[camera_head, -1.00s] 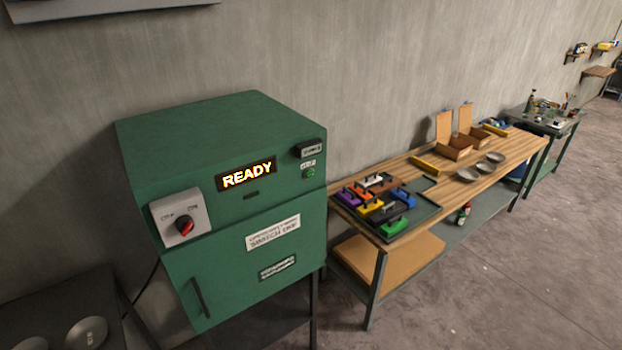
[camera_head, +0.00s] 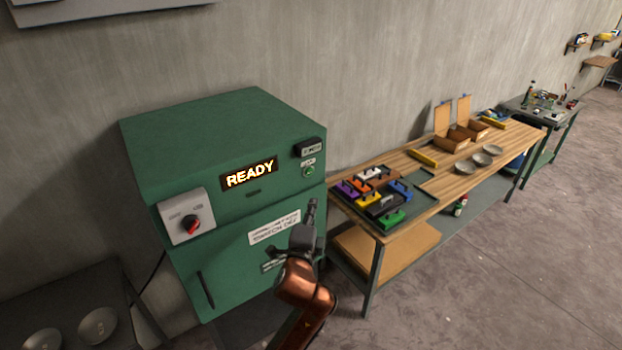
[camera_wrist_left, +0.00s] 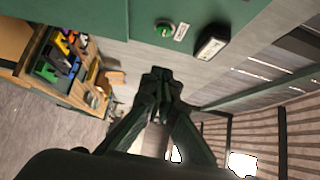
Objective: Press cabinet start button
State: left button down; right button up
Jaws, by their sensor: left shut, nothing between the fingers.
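The green cabinet (camera_head: 225,135) stands left of centre, its door closed. Its lit display (camera_head: 249,173) reads READY. A small round green button (camera_head: 309,171) sits at the right of the front panel, under a small label. The green button (camera_wrist_left: 164,29) also shows in the left wrist view, near the top. My left gripper (camera_head: 312,204) is shut and empty, a little below the button in the head view and apart from it. Its closed fingers (camera_wrist_left: 160,78) point toward the panel in the wrist view. My right gripper is not in view.
A red rotary knob (camera_head: 191,223) is on the panel's left side. A dark box (camera_head: 308,147) sits above the button. A wooden workbench (camera_head: 440,200) with coloured blocks and bowls stands to the right. A dark table (camera_head: 60,290) with round metal dishes is at lower left.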

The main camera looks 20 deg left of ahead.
pick_arm(q)
jog(key=shift+w, duration=0.1)
jog(key=p, duration=0.1)
send_near(313, 172)
jog(key=w+d, duration=0.3)
jog(key=w+a, duration=0.1)
jog(key=a, duration=0.1)
jog(key=w+a+p, duration=0.1)
jog(key=shift+w+a, duration=0.3)
jog(key=shift+a, duration=0.05)
jog(key=shift+w, duration=0.1)
